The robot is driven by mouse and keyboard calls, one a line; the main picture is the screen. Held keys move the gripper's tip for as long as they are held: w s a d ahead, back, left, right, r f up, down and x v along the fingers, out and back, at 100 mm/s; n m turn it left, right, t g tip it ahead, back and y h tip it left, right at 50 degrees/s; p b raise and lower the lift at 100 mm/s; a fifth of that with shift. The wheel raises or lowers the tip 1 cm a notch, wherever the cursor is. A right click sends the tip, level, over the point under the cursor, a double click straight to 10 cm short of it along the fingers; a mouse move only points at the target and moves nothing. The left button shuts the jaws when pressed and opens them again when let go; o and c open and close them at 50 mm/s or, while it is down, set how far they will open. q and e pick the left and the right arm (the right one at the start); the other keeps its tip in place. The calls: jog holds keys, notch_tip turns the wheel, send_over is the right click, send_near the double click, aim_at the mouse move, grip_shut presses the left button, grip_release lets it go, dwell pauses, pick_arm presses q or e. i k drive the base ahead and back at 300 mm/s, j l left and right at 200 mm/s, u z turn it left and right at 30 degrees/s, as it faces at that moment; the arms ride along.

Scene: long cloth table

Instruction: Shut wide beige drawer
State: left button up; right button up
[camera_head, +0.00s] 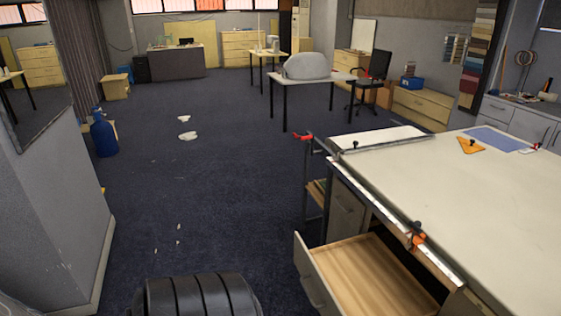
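The wide beige drawer (312,278) is under the near left part of the long cloth table (470,205) at the lower right. It is pulled out toward the left, clear of the table's edge. Its light wood inside shows and looks empty. The right end of the drawer is hidden under the tabletop, and its near end is partly cut off by the picture's bottom edge. Neither of my grippers is in view.
A closed grey drawer front (345,212) is just behind the open one. Orange-handled clamps (416,236) hold a metal rail along the table's edge. A grey wall block (60,200) stands at left. Dark carpet between is mostly free.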

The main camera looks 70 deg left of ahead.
aim_at(359, 275)
jog(key=u, duration=1.7)
